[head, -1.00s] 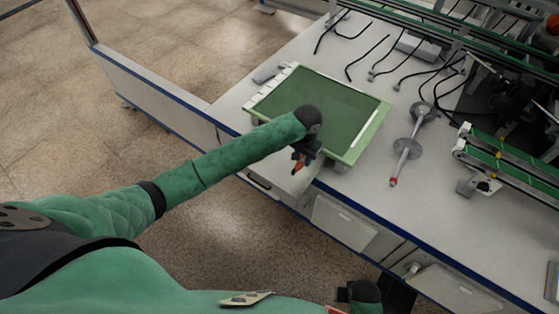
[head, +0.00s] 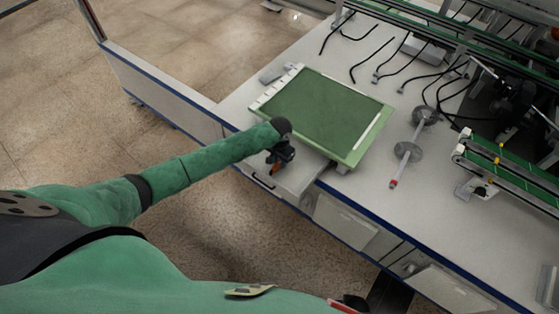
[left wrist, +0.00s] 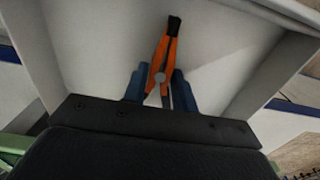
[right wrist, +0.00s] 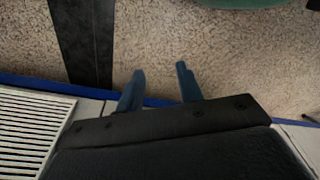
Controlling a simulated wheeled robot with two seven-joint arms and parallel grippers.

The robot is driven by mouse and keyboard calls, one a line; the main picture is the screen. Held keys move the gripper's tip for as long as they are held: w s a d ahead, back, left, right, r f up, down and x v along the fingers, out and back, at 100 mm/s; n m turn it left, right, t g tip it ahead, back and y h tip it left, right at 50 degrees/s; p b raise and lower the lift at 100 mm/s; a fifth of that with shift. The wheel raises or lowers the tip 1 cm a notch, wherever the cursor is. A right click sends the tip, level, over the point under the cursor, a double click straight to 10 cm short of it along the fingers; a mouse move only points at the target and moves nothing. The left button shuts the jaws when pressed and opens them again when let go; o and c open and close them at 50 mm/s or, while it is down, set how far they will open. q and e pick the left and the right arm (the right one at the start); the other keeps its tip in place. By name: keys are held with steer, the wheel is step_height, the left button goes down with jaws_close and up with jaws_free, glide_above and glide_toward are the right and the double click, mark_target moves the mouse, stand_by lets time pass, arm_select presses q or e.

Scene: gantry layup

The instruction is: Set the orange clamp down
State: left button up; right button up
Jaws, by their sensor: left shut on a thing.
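The orange clamp (head: 275,168) is in my left gripper (head: 279,159), over a pulled-out white drawer (head: 303,177) at the bench's front edge. In the left wrist view the clamp (left wrist: 168,52) sits between the two blue fingers, its dark tip pointing away from the gripper. The drawer's pale floor and side walls (left wrist: 28,45) surround it there. I cannot tell whether the clamp touches the drawer floor. In the right wrist view my right gripper (right wrist: 160,74) is open and empty, over the speckled floor near the bench's blue edge.
A green board (head: 330,110) with a pale rim lies on the bench just behind the drawer. A grey roller with two discs (head: 408,150) lies to its right. Green rails (head: 500,165) and black cables stand farther right and back. The bench front between is clear.

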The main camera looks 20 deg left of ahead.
mark_target(280, 162)
arm_select(q)
steer(key=shift+f, duration=0.6)
arm_select(e)
steer(key=shift+s+d+f, duration=0.15)
steer(key=shift+f, duration=0.4)
arm_select(q)
steer(key=shift+f, duration=0.1)
steer(key=o, duration=1)
steer(key=shift+r, duration=0.4)
steer(key=shift+r+b, duration=1.2)
steer(key=shift+r, duration=4.5)
arm_select(e)
step_height(280, 162, up, 6)
steer(key=w+a, duration=0.1)
steer(key=shift+a+g, duration=0.3)
steer(key=shift+r, duration=0.1)
